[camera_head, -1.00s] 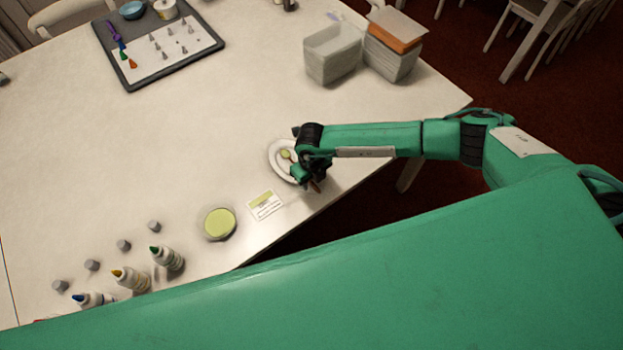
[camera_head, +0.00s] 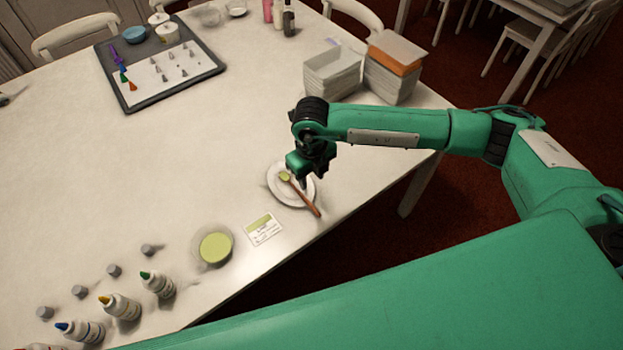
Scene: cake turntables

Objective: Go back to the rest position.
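My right gripper (camera_head: 306,172) hangs over the white plate (camera_head: 274,188) near the table's front edge, with its fingers pointing down. Its fingertips are small and dark, and I cannot tell how far apart they are. A spatula or spoon with a brown handle (camera_head: 306,200) and a green end lies on the plate, the handle reaching over the rim toward the table edge. The gripper appears apart from it. My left gripper is not in view.
A green round piece (camera_head: 215,247) and a label card (camera_head: 264,229) lie left of the plate. Several bottles (camera_head: 121,306) and grey caps stand at lower left. A grey bin (camera_head: 332,75) and a box (camera_head: 392,68) stand behind my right arm. The table's middle left is clear.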

